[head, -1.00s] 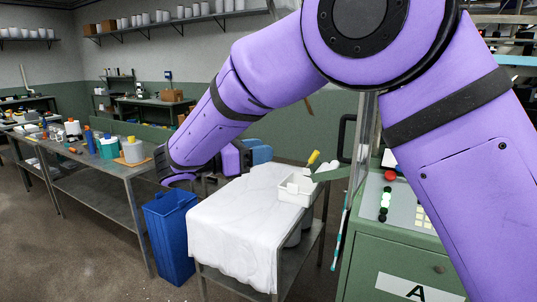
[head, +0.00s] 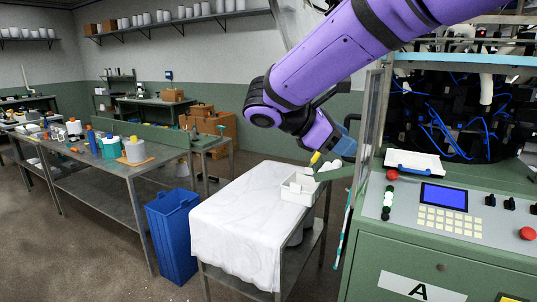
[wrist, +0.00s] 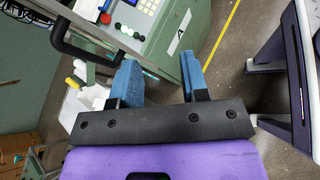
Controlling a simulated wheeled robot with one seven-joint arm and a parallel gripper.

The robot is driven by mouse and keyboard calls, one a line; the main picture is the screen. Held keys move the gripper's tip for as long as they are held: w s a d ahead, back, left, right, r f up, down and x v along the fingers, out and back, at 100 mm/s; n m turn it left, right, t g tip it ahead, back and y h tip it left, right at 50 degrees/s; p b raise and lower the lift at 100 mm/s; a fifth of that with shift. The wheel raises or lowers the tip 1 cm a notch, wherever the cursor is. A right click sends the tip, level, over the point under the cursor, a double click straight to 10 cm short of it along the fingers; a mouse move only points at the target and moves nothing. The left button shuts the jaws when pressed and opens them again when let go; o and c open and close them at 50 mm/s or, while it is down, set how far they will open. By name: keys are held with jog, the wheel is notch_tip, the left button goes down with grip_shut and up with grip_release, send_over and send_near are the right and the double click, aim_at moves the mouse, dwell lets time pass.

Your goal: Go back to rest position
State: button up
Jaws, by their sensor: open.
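My purple arm reaches across the top of the head view, and my gripper (head: 344,145) hangs at its end, above the far right end of the white-covered table and left of the green machine. In the wrist view my gripper (wrist: 160,78) has two blue fingers standing well apart, with nothing between them. The green machine (head: 415,262) with the label A fills the right of the head view; it also shows beyond the fingers in the wrist view (wrist: 165,45).
A white cloth-covered table (head: 237,225) carries a white bin (head: 297,190) with a yellow-handled tool (head: 315,158). A blue waste bin (head: 172,235) stands beside it. A long metal workbench (head: 90,175) is at left. The machine's upright frame is close to my gripper. Floor at front left is clear.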

jog(key=s+d+m+g+y, duration=0.2)
jog(key=s+d+m+y, duration=0.15)
jog(key=s+d, duration=0.35)
jog(key=s+d+f+m+t+y, duration=0.1)
jog(key=s+d+m+t+y, duration=0.1)
jog(key=s+d+m+y, duration=0.2)
jog(key=s+d+f+m+t+y, duration=0.1)
jog(key=s+d+m+y, duration=0.3)
jog(key=s+m, duration=0.6)
jog(key=s+t, duration=0.1)
jog(key=s, duration=0.2)
jog(key=shift+s+d+f+y, duration=0.15)
jog(key=shift+d+f+y, duration=0.05)
jog(key=shift+f+y, duration=0.15)
